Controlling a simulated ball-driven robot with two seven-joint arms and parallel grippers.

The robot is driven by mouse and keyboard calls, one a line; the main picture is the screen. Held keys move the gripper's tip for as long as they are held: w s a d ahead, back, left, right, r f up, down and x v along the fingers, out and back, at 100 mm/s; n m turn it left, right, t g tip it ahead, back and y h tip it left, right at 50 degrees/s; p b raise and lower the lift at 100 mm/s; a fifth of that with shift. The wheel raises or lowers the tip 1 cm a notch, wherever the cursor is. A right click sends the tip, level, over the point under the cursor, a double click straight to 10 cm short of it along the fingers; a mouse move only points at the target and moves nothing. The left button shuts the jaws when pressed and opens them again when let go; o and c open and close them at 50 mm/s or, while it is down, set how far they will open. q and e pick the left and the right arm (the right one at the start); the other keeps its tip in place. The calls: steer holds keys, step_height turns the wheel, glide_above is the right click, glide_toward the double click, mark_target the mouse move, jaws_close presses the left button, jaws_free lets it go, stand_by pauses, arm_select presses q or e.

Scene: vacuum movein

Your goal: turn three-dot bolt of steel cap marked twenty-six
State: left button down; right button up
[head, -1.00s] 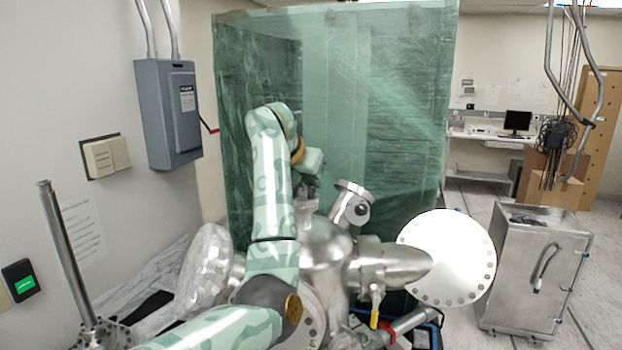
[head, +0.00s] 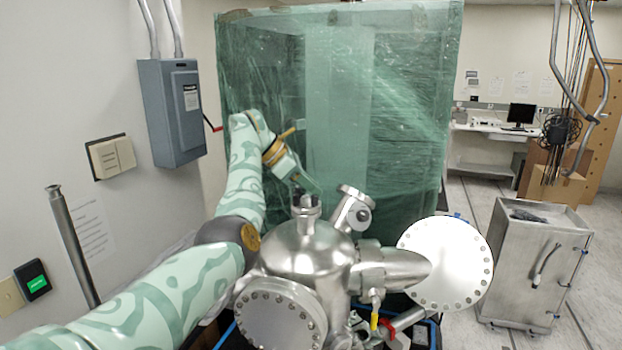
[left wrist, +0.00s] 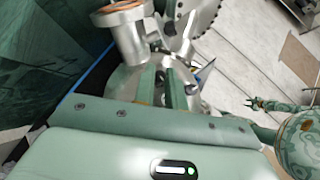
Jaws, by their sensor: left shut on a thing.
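A steel vacuum chamber (head: 310,252) stands at the middle of the head view, with a short top port (head: 306,208) and a tilted side port (head: 351,209). My left gripper (head: 308,187) reaches down from behind to the top port. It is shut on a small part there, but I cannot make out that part. In the left wrist view my left fingers (left wrist: 163,88) point at the chamber, beside a port with a copper-coloured ring (left wrist: 122,8). A green patterned arm with a small gripper (left wrist: 255,104), likely my right one, shows at right. I cannot read the number twenty-six or dots.
A large bolted flange (head: 280,318) faces front, and a white bolted disc (head: 445,262) sits on the chamber's right arm. A green plastic-wrapped box (head: 335,110) stands close behind. A metal cart (head: 532,265) stands at right, with clear floor around it.

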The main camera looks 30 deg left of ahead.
arm_select(q)
steer(key=shift+r+m+g+h+p, duration=0.1)
steer(key=shift+m+g+h+p, duration=0.4)
steer(key=shift+m, duration=0.3)
steer(key=c, duration=1.4)
jaws_free()
steer(key=shift+c, duration=0.2)
steer(key=shift+w, duration=0.1)
